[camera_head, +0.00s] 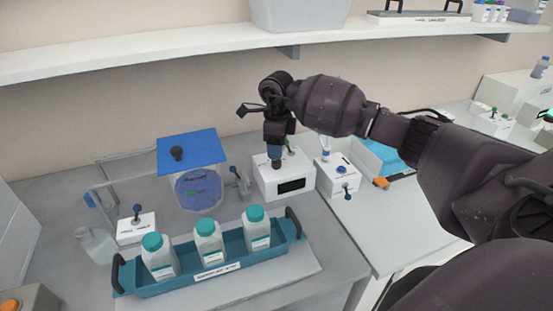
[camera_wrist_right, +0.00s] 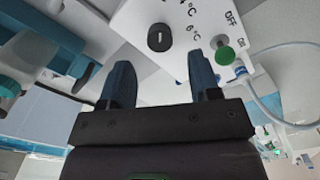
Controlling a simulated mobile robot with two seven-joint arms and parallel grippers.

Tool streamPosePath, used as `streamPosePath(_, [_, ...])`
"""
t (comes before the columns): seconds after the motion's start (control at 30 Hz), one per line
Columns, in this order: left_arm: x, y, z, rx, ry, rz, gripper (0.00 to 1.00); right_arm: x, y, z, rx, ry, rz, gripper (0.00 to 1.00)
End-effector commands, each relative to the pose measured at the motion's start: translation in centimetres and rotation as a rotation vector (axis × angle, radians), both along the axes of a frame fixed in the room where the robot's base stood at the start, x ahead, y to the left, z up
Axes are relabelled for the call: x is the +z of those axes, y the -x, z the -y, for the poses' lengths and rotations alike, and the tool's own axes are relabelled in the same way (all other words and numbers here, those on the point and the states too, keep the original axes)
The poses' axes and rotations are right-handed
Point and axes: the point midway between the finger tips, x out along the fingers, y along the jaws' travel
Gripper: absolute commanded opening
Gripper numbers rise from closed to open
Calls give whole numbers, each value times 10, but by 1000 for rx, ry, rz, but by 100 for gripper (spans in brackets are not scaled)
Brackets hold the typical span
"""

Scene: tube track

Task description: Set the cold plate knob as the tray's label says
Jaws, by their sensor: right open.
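The cold plate's control box (camera_head: 266,183) is white with a dark display, at the middle of the head view. In the right wrist view, its black knob (camera_wrist_right: 160,37) has a white pointer line and stands beside printed marks, one reading 6°C. My right gripper (camera_head: 275,153) is over the box, pointing down. In the wrist view its open, empty fingers (camera_wrist_right: 162,82) are either side of the knob's line and apart from it. The teal tray (camera_head: 184,285) holds three white bottles with teal caps. Its white label (camera_head: 217,271) is too small to read. My left gripper is out of view.
A green-tipped switch (camera_wrist_right: 225,55) marked OFF stands close to the knob. A second white box (camera_head: 335,180) with a blue knob is right of the control box. A blue-lidded vessel (camera_head: 197,185) stands to the left. A shelf (camera_head: 160,48) runs above.

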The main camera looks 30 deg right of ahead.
Motion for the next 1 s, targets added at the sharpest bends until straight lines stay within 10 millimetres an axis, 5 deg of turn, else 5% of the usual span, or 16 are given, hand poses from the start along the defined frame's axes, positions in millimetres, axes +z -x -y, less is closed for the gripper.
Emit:
streamPosePath(0.3, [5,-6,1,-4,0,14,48,-42,0,-1,0,-2,-1,57])
streamPosePath(0.73, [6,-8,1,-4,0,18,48,-50,0,0,1,-1,1,57])
streamPosePath(1.0, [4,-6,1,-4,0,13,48,-50,0,0,1,-1,1,17])
